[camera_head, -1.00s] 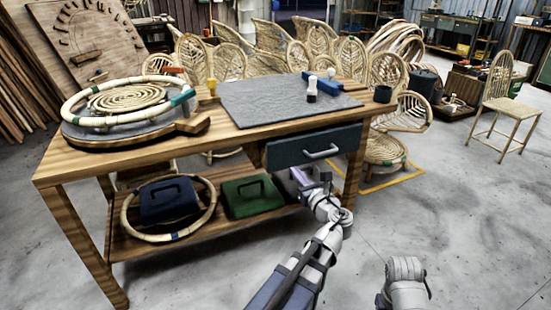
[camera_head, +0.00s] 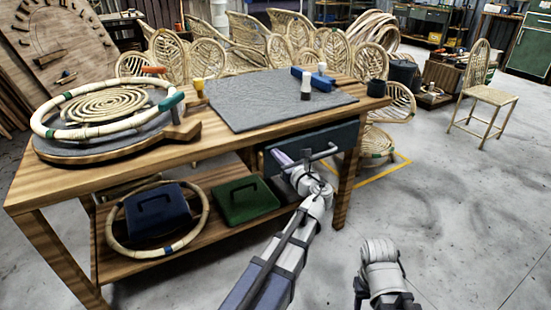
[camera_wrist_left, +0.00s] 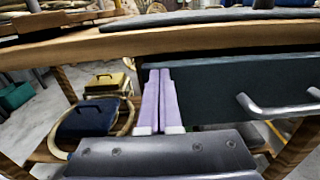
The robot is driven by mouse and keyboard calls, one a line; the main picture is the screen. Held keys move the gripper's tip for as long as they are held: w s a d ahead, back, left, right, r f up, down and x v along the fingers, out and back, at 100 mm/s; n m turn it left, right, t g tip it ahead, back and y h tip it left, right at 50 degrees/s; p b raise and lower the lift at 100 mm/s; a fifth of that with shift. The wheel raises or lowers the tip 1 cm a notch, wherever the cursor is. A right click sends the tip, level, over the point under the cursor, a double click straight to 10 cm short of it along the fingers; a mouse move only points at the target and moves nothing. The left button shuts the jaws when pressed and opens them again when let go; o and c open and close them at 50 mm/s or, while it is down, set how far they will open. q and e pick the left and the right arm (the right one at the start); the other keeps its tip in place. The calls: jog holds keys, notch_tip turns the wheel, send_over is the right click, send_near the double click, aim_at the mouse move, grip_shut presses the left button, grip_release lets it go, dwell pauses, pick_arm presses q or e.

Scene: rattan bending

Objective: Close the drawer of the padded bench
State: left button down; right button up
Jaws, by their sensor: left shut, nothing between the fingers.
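The padded bench is a wooden table with a grey pad (camera_head: 265,108) on top. Its dark drawer (camera_head: 342,136) has a grey metal handle and sits under the top, at the right. The drawer front seems to stand out from the bench, but how far is unclear. My left gripper (camera_head: 284,158), with purple fingers, is shut and empty at the left part of the drawer front. In the left wrist view the shut fingers (camera_wrist_left: 160,95) point at the drawer's left end, with the handle (camera_wrist_left: 280,108) to their right. Contact cannot be told. Only part of my right arm shows.
A lower shelf holds a dark blue case (camera_head: 157,212), a rattan ring around it, and a green case (camera_head: 245,200). A rattan ring on a round board (camera_head: 110,150) and small tools lie on top. Open floor (camera_head: 450,210) lies to the right; rattan chairs stand behind.

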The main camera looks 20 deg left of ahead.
aim_at(270, 146)
dwell(0.3)
pick_arm(q)
jog(key=x, duration=0.4)
jog(key=shift+w+a, duration=0.25)
jog(key=shift+w, duration=0.05)
jog(key=shift+w+a+r, duration=0.1)
jog(key=shift+w+a, duration=0.05)
